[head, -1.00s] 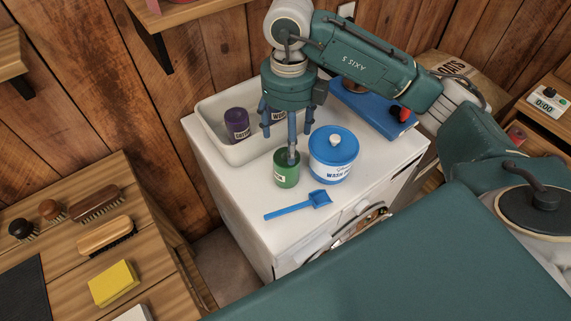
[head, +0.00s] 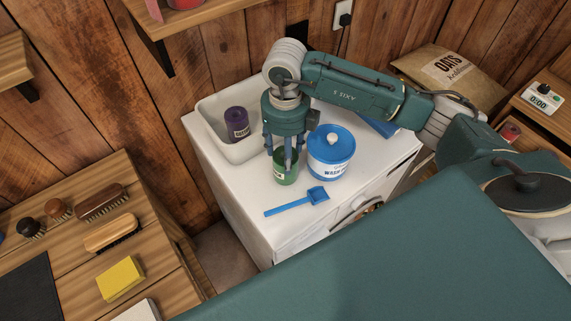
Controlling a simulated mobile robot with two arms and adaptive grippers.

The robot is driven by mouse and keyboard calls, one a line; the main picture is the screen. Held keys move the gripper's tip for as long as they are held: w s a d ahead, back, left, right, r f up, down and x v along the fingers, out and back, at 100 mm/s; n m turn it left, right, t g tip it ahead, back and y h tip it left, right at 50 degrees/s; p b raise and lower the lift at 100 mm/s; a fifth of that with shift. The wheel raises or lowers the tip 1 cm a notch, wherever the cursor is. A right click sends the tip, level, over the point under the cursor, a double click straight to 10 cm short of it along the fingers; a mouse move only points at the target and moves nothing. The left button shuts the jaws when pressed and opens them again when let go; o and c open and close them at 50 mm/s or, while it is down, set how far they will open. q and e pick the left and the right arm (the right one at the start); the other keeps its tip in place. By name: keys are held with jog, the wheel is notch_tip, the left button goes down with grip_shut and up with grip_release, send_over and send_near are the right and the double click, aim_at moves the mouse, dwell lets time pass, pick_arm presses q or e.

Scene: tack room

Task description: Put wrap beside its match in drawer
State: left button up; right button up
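A green cylinder with a white label, which looks like the wrap (head: 286,178), stands upright on the white machine top (head: 235,198). My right gripper (head: 284,162) comes from above, its fingers pointing down around the upper part of the green wrap. The fingers look spread; contact is hard to make out. A purple labelled cylinder (head: 237,124) stands in the white tray (head: 213,140) behind. No open drawer can be made out clearly. My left gripper is not in view.
A blue-lidded wash tub (head: 331,155) stands close to the right of the green wrap. A blue scoop (head: 298,201) lies in front. Brushes (head: 102,203) and a yellow sponge (head: 120,279) lie on the wooden bench at left. An oats sack (head: 450,70) is at the back right.

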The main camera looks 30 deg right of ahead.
grip_shut()
jog(key=shift+r, duration=0.1)
